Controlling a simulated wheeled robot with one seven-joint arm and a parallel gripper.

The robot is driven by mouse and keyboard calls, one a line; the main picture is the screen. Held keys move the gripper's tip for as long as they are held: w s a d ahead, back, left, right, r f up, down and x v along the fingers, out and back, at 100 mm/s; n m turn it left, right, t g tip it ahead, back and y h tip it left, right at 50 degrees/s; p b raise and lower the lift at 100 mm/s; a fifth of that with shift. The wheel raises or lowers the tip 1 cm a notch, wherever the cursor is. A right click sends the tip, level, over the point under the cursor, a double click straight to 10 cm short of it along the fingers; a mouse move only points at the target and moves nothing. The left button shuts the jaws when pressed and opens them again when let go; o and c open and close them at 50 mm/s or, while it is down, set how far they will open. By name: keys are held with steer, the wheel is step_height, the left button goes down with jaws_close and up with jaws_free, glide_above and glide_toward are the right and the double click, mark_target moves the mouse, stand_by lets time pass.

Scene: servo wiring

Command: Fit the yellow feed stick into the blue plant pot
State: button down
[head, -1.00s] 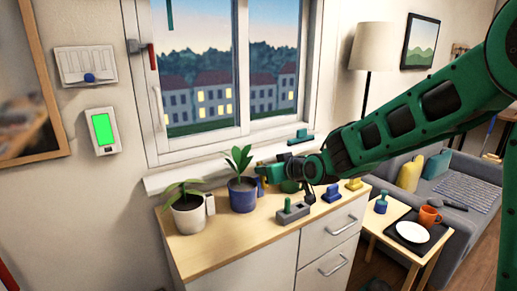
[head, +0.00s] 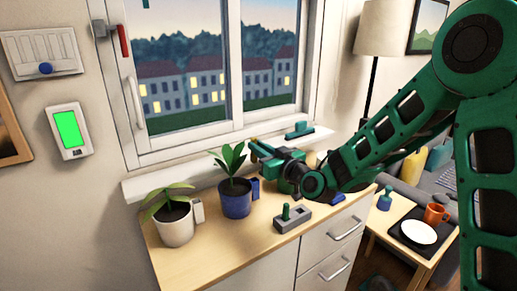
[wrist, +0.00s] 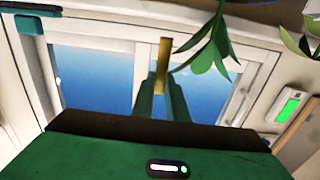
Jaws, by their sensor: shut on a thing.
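The blue plant pot (head: 236,203) stands upright on the wooden cabinet top, holding a leafy plant, with a small blue holder (head: 255,188) at its right side. My gripper (head: 257,148) is to the right of the plant, at about leaf height and above the pot's rim. In the wrist view, my gripper (wrist: 162,88) is shut on the yellow feed stick (wrist: 164,62), which sticks out past the fingertips, apart from the plant's leaves (wrist: 212,48). The stick is too small to make out clearly in the head view. The wrist view does not show the blue pot's holder.
A white pot (head: 175,224) with a plant and a white holder (head: 198,210) stands left of the blue pot. A grey block with a green knob (head: 292,218) lies at the front right. The window (head: 215,80) and sill are behind. The cabinet's front middle is clear.

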mark_target(255, 161)
steer(key=shift+f, duration=2.85)
steer(key=shift+s, duration=0.1)
steer(key=shift+f, duration=2.5)
steer(key=c, duration=1.7)
jaws_free()
steer(key=shift+o, duration=0.2)
